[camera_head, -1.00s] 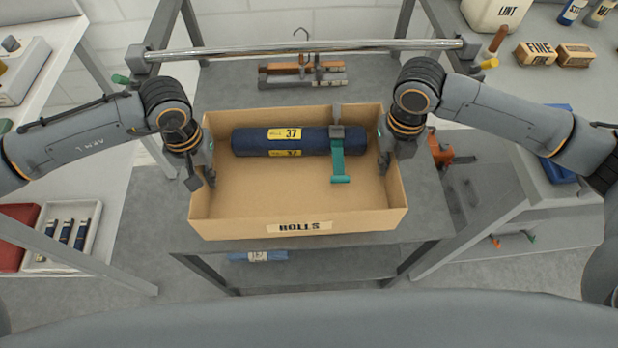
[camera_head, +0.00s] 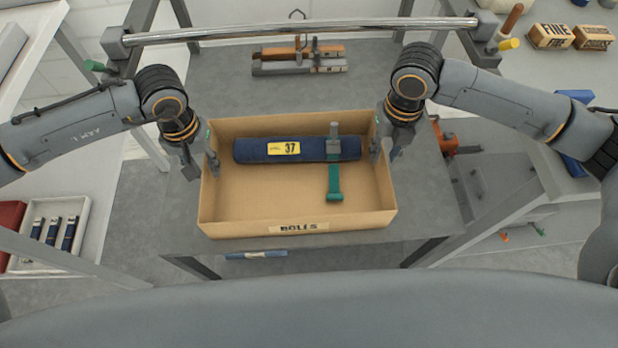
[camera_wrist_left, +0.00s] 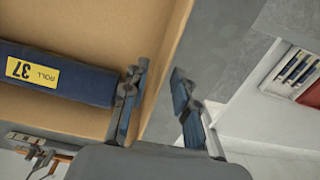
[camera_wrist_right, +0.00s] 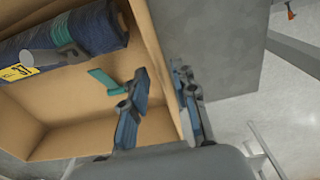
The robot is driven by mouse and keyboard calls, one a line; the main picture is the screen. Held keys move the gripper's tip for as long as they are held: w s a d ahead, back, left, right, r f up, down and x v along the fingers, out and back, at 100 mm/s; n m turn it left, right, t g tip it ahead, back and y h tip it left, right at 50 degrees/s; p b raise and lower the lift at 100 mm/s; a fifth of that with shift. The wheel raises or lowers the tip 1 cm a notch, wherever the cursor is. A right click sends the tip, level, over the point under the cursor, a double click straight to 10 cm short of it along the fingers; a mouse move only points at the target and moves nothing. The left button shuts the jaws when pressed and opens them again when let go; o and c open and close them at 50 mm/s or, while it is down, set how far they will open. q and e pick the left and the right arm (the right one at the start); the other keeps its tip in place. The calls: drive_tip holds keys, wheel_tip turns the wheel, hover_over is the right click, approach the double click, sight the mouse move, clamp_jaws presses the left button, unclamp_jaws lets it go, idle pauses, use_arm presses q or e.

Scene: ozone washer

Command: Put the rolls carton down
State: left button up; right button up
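The open rolls carton (camera_head: 297,228), tan with a "ROLLS" label on its front, appears to rest level on the grey worktop (camera_head: 430,205). Inside, a dark blue roll (camera_head: 242,151) with a yellow "37" label lies along the back. A green-handled tool (camera_head: 334,180) lies across the roll. My left gripper (camera_head: 201,166) straddles the carton's left wall. In the left wrist view its fingers (camera_wrist_left: 157,105) stand apart, one inside and one outside. My right gripper (camera_head: 386,155) straddles the right wall; its fingers (camera_wrist_right: 162,105) also stand apart, with a gap to the wall.
A metal bar (camera_head: 300,31) crosses the back of the worktop. A wood-and-metal tool (camera_head: 298,62) lies behind the carton. An orange tool (camera_head: 446,138) lies right of it. A white tray (camera_head: 77,242) stands on the left bench. Labelled blocks (camera_head: 551,36) are at the back right.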

drive_tip(key=shift+r, duration=0.1)
use_arm(q)
wheel_tip(320, 180, up, 12)
use_arm(e)
wheel_tip(320, 180, up, 12)
idle(0.6)
idle(0.5)
